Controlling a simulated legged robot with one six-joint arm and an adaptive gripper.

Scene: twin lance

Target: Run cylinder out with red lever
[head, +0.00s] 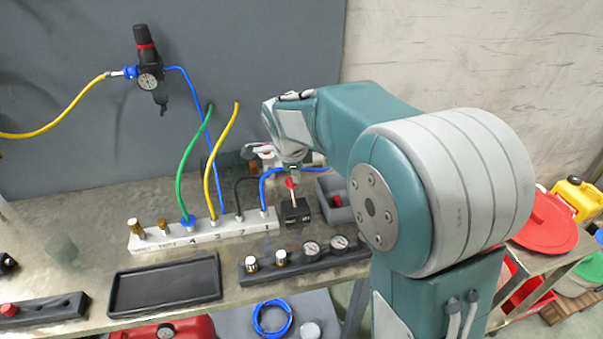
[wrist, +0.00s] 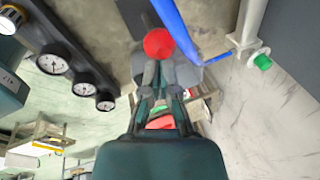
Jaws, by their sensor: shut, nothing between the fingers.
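The red ball knob of the lever (head: 291,183) stands on a pale stem above a small black block (head: 295,211) on the bench. My gripper (head: 292,169) is just above the knob, pointing down. In the wrist view the red knob (wrist: 158,43) shows just beyond the fingertips of my gripper (wrist: 160,72), which are close together with nothing between them. I cannot tell whether the fingers touch the knob. A pale rod-like part with a green end (wrist: 262,62) is at the right of the wrist view; I cannot tell if it is the cylinder.
A white numbered manifold (head: 205,233) with green, yellow, black and blue hoses stands left of the lever. A dark gauge rail (head: 300,262) lies in front, and an empty black tray (head: 165,287) is further left. A grey bin (head: 327,184) sits right of the lever.

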